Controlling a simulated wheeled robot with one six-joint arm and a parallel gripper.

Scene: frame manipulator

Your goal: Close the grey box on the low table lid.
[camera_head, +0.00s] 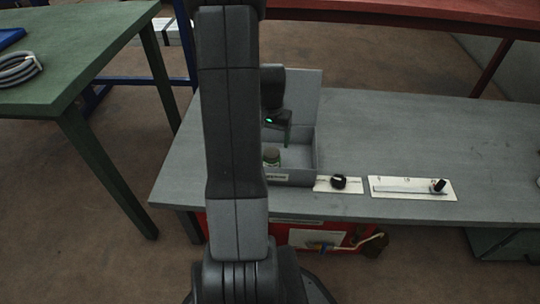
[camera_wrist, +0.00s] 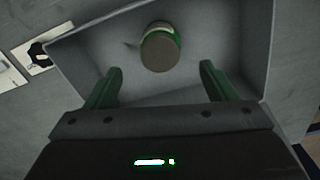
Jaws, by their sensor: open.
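The grey box (camera_head: 306,158) stands on the low grey table (camera_head: 400,125), with its lid (camera_head: 308,95) raised upright at the back. A jar with a green band and a brownish-grey top (camera_head: 271,158) stands inside; it also shows in the wrist view (camera_wrist: 160,48). My gripper (camera_head: 281,136) is over the box, in front of the lid. In the wrist view its two green fingers (camera_wrist: 161,70) are spread apart with nothing between them, the jar beyond them. The lid cannot be made out in the wrist view. My arm hides the box's left part in the head view.
Right of the box lie a white plate with a black knob (camera_head: 339,182) and a white slider panel (camera_head: 412,188). A green table (camera_head: 80,60) with a coiled grey hose (camera_head: 18,68) stands at left. A red table (camera_head: 420,12) is behind. The low table's right half is mostly clear.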

